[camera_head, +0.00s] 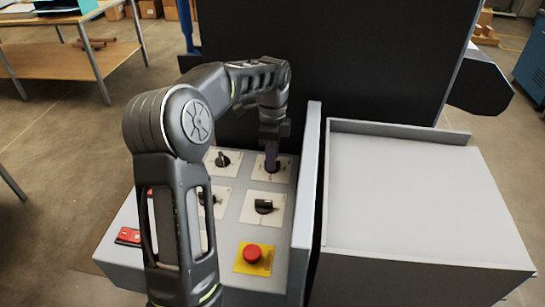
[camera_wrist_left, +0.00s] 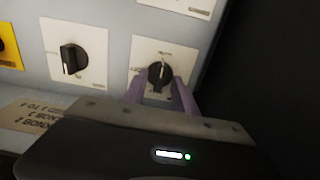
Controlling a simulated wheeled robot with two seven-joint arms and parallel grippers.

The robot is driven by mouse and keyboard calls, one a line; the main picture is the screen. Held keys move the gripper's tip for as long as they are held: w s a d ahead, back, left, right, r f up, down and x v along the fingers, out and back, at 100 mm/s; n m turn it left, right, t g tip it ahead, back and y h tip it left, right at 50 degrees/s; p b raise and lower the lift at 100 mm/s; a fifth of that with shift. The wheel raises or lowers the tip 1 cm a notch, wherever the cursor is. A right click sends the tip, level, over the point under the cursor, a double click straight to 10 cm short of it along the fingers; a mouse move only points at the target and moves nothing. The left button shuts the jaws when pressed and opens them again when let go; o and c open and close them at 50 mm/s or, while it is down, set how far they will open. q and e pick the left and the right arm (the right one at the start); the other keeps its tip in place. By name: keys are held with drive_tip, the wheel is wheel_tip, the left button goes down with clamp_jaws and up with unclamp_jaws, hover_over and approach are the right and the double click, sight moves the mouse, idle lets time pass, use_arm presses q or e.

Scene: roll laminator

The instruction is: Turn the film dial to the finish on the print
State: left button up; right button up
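The control panel (camera_head: 230,215) carries several black dials on white plates. My left gripper (camera_head: 271,165) is over the upper right dial. In the left wrist view this dial (camera_wrist_left: 158,74) stands between my two purple fingertips (camera_wrist_left: 158,82), with a small gap seeming to show on each side. Its pointer looks roughly upright there. The neighbouring dial (camera_wrist_left: 74,59) is also visible. The lower right dial (camera_head: 265,206) and upper left dial (camera_head: 222,159) show in the head view; the lower left dial is partly behind my arm. Dial labels are too blurred to read. My right gripper is out of view.
A red button on a yellow plate (camera_head: 253,254) sits at the panel's front. A red switch (camera_head: 128,236) is at its left. A pale upright wall (camera_head: 307,190) borders the panel on the right, beside an empty grey tray (camera_head: 410,195). A dark machine body (camera_head: 370,60) rises behind.

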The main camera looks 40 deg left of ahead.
use_arm(q)
wheel_tip(320, 180, up, 7)
drive_tip(key=shift+r, duration=0.2)
drive_tip(key=shift+f, duration=0.1)
idle(0.5)
